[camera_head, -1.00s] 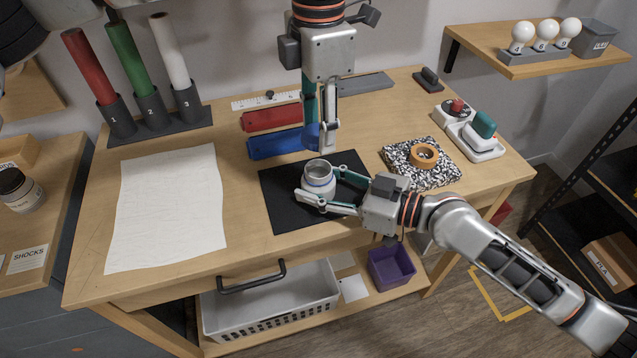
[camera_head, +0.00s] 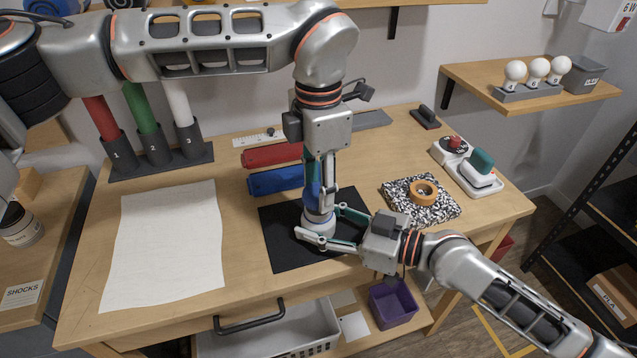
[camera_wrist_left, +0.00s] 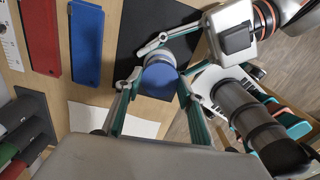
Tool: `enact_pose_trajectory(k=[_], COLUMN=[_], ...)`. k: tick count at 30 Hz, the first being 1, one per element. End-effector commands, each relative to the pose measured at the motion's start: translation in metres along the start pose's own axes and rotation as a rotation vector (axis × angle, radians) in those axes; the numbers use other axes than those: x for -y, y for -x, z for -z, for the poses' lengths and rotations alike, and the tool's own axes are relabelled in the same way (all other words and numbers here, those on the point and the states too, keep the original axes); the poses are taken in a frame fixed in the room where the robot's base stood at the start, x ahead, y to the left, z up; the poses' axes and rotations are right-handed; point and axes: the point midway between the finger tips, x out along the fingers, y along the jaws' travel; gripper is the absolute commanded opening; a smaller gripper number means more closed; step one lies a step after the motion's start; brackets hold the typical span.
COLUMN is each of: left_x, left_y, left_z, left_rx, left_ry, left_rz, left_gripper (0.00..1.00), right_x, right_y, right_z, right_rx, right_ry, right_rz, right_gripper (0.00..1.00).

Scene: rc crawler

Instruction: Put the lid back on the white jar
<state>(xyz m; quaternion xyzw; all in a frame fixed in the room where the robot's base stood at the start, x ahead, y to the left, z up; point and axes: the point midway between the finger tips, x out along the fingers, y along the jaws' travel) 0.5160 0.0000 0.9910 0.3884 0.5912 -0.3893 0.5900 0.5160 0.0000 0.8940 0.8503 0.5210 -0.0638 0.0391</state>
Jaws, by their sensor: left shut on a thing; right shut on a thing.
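The white jar (camera_head: 317,227) stands on the black mat (camera_head: 281,244). My right gripper (camera_head: 321,220) is shut around the jar from the right side. My left gripper (camera_head: 318,202) points down from above and is shut on the blue lid (camera_head: 312,190), directly over the jar's mouth. In the left wrist view, the lid (camera_wrist_left: 160,82) lies between the left fingers and covers part of the jar (camera_wrist_left: 178,49). The lid is at or very close to the rim; I cannot tell whether it touches or is seated.
Red (camera_head: 272,155) and blue (camera_head: 276,180) cases lie behind the mat. A tape roll (camera_head: 423,192) sits on a speckled notebook (camera_head: 438,211) to the right. White paper (camera_head: 165,245) covers the table's left part. Numbered holders with coloured rolls stand at the back left.

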Motion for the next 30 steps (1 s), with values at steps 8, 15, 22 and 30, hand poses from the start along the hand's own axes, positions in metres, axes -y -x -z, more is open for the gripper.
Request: enact_pose_trajectory(k=[8,15,22,30], left_x=[0.000,0.000,0.000,0.000], left_y=[-0.006,-0.018,-0.018,-0.018], left_z=[0.000,0.000,0.000,0.000], left_rx=[-0.001,-0.001,0.000,0.000], left_ry=[0.000,-0.001,-0.001,-0.001], left_rz=[0.000,0.000,-0.001,0.000], left_gripper=[0.32,0.32,0.32,0.32], right_x=[0.000,0.000,0.000,0.000], right_y=[0.000,0.000,0.000,0.000], right_z=[0.000,-0.001,-0.001,-0.001], right_rx=[0.001,0.001,0.001,0.001], right_ry=[0.000,0.000,0.000,0.000], right_rz=[0.000,0.000,0.000,0.000], right_gripper=[0.06,0.06,0.06,0.06])
